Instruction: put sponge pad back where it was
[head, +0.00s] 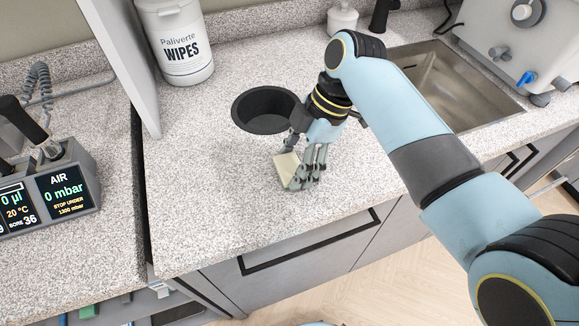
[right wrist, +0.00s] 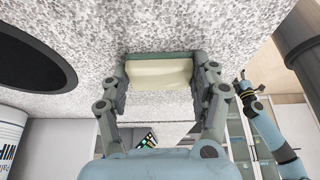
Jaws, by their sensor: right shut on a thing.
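The sponge pad (head: 286,167) is a pale cream block at the fingertips of my right gripper (head: 303,176), in front of the round black opening in the speckled counter. In the right wrist view the sponge pad (right wrist: 160,73) shows a cream face and a green-grey edge between the two fingers of my right gripper (right wrist: 163,82), which are shut on it. I cannot tell whether the pad touches the counter or is just above it. My left gripper (right wrist: 243,87) shows small at the right of the right wrist view; its opening is unclear. It is outside the head view.
The round black opening (head: 264,110) lies behind my right gripper. A wipes tub (head: 176,40) stands at the back left, a sink (head: 460,85) lies right. A display unit (head: 62,188) stands on the left counter beyond a pale partition (head: 128,60). The counter's front left is bare.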

